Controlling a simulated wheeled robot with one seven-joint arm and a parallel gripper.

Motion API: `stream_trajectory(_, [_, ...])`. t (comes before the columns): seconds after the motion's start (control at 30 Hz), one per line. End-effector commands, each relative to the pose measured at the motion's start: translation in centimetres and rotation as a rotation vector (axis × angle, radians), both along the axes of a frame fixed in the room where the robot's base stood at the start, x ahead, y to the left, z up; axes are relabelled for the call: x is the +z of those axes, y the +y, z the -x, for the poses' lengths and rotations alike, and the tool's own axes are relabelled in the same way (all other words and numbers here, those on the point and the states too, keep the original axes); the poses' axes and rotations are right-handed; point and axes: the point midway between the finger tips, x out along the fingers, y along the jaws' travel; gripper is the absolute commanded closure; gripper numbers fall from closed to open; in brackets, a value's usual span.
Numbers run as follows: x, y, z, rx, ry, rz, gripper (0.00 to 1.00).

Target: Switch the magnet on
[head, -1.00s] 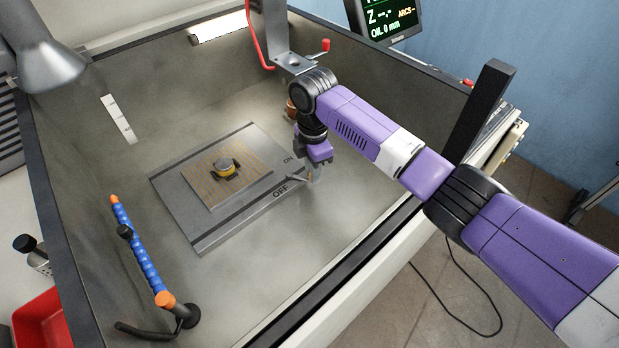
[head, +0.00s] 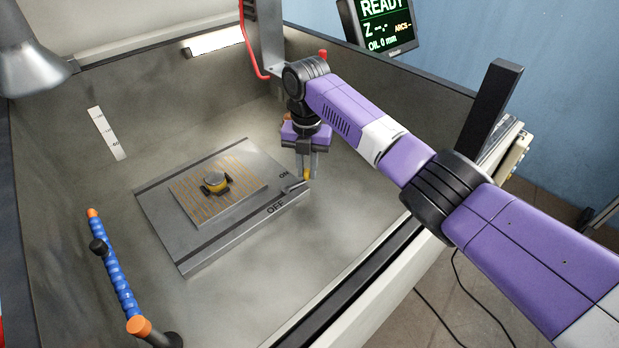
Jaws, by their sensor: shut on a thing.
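The magnet chuck (head: 180,245) is a grey steel plate in the tank, with "OFF" and "ON" marked on its right side. Its grey lever (head: 295,187) sticks out between the two marks, its end near the ON side. A yellow grip (head: 307,175) shows at the lever's outer end. My gripper (head: 306,169) points down and is shut on that grip; the fingers partly hide it.
A blue jointed hose (head: 117,278) with orange ends stands at the front left. A grey bracket (head: 265,40) with a red hose hangs behind my gripper. A display (head: 385,25) reads "READY". The tank floor right of the chuck is clear.

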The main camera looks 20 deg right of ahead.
Motion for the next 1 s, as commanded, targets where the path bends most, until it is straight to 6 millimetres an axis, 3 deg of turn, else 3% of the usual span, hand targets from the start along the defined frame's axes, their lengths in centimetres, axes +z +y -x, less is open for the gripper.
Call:
stream_trajectory(0.4, [0.0,0.17,-1.08,0.16,-0.002,0.001,1.0])
stream_trajectory(0.9, [0.12,0.25,-1.22,0.176,-0.003,0.001,1.0])
stream_trajectory(0.93, [0.12,0.25,-1.22,0.176,-0.003,0.001,0.78])
stream_trajectory(1.0, [0.12,0.26,-1.21,0.176,-0.003,0.001,0.64])
